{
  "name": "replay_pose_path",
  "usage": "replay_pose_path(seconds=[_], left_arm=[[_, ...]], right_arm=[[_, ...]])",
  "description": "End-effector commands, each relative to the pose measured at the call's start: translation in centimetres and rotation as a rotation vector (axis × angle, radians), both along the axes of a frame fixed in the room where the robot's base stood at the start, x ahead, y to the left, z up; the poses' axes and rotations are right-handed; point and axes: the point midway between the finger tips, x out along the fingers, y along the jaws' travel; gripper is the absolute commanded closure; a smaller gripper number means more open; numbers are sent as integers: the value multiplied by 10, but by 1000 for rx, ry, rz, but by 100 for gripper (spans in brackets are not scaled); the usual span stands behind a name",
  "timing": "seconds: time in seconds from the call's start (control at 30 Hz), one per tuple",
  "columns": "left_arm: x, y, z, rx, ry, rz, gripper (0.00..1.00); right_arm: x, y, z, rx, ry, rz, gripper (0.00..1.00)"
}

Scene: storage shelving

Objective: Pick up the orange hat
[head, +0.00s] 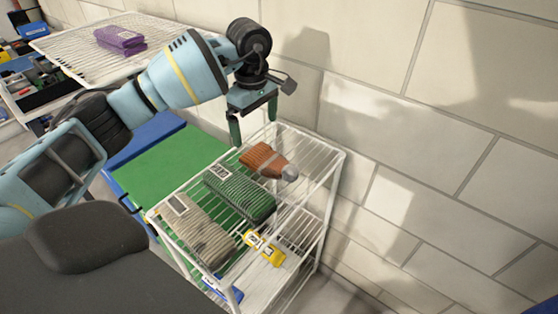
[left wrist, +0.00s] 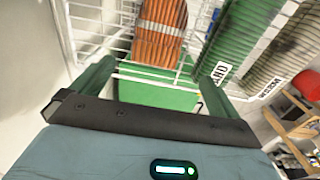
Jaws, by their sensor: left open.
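The orange hat (head: 262,159), a ribbed knit with a grey end at its right, lies on the top shelf of the white wire rack (head: 164,214), near the wall side. It also shows at the top of the left wrist view (left wrist: 160,32), partly cut off by the frame. My left gripper (head: 253,118) points down with its fingers apart and empty, at the far end of the rack, beyond the hat and not touching it. In the left wrist view the fingers (left wrist: 153,95) stand apart with wire bars beyond them. My right gripper is not in view.
A dark green hat (head: 240,196) and a grey-beige hat (head: 197,232) lie beside the orange one. Yellow items (head: 264,248) sit on the lower shelf. A tiled wall (head: 370,140) stands close on the right. A purple folded item (head: 120,38) lies on another wire rack.

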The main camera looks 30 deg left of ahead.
Motion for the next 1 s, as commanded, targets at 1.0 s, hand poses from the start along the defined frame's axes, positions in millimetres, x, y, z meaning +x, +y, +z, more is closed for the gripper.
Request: replay_pose_path(seconds=[1.0], left_arm=[[0, 3, -73, -2, 15, 1, 0]], right_arm=[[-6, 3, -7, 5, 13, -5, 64]])
